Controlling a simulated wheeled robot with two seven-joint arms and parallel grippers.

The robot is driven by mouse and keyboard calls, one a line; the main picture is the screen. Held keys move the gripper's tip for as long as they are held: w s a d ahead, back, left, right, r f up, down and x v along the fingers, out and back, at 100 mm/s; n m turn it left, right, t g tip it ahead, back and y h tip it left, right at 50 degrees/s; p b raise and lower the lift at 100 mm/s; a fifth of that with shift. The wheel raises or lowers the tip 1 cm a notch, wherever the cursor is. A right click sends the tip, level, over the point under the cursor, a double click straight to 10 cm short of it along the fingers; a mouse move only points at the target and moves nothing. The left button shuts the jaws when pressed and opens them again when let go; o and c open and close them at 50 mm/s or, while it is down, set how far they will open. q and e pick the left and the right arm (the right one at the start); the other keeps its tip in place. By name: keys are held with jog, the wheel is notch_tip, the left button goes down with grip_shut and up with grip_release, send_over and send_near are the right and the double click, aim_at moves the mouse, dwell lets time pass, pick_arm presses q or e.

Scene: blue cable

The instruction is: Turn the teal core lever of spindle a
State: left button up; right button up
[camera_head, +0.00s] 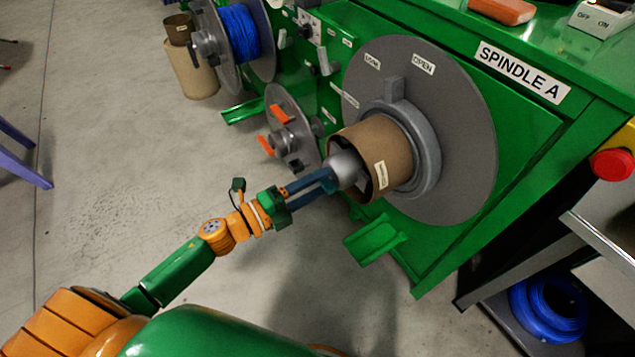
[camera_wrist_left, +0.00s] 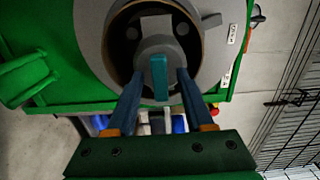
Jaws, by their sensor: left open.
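The teal core lever (camera_wrist_left: 160,77) stands out from the grey hub (camera_wrist_left: 161,47) of spindle A in the left wrist view, lying upright in that picture. My left gripper (camera_wrist_left: 159,88) is open, with one dark blue finger on each side of the lever and a visible gap to each. In the head view my left gripper (camera_head: 328,182) reaches the rounded grey hub end (camera_head: 346,168) inside the brown cardboard core (camera_head: 386,150). The core sits on spindle A in front of the large grey disc (camera_head: 462,130). The lever is mostly hidden by the fingers there. My right gripper is not in view.
The green machine (camera_head: 530,150) stands behind the spindle, with a red button (camera_head: 612,165) at right. Green brackets (camera_head: 376,238) stick out below. A smaller reel with orange levers (camera_head: 282,114) is left of the spindle. A blue cable spool (camera_head: 238,35) is farther back. Open floor lies at left.

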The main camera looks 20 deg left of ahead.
pick_arm(q)
grip_shut()
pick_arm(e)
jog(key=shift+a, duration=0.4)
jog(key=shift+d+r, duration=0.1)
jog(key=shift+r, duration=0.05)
pick_arm(q)
jog(key=shift+r+n+p, duration=0.1)
jog(key=shift+n+p, duration=0.2)
jog(key=n+p, duration=0.3)
jog(key=n, duration=0.5)
jog(key=n+p, duration=0.3)
jog(key=n, duration=0.6)
jog(key=shift+w+a+r, duration=0.1)
jog(key=shift+a, duration=0.1)
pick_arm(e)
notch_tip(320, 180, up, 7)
pick_arm(q)
jog(key=shift+n+p, duration=0.3)
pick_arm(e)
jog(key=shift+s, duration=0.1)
